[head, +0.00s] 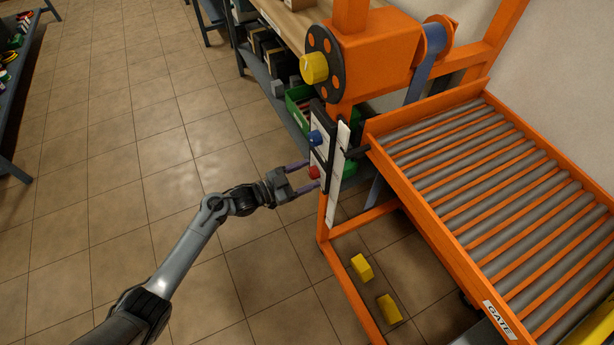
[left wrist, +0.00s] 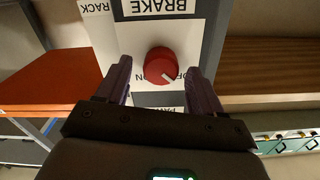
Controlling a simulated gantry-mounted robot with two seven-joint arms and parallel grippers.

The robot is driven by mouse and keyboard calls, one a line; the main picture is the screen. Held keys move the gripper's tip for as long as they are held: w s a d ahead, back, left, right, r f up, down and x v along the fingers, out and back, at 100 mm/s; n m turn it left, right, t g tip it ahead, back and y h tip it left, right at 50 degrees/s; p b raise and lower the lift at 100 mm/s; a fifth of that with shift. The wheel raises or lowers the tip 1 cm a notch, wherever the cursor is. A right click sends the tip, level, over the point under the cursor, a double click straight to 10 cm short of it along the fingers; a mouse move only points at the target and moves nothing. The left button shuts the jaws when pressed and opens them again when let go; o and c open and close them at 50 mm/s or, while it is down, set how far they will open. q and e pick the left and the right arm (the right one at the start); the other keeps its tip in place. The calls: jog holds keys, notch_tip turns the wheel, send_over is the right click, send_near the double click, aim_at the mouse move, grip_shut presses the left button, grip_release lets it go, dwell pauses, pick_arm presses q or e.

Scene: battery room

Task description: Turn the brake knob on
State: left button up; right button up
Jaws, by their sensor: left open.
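The brake knob is a round red knob (left wrist: 161,65) on a white label panel (left wrist: 192,40). The word BRAKE shows upside down above it in the left wrist view. A short white mark on the knob slants to the lower right, near a partly hidden label that begins with OF. In the head view the red knob (head: 314,172) sits below a blue knob (head: 315,138). My left gripper (head: 317,176) is open, its purple fingers on either side of the red knob. I cannot tell whether they touch it. My right gripper is not in view.
An orange frame carries a disc with a yellow hub (head: 314,68) above the panel. A roller conveyor (head: 480,165) stands to the right. Two yellow blocks (head: 362,267) lie low by the frame. The tiled floor (head: 130,130) at left is clear.

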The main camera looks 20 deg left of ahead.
pick_arm(q)
jog(key=shift+w+d, duration=0.2)
jog(key=shift+c, duration=0.3)
jog(key=c, duration=1)
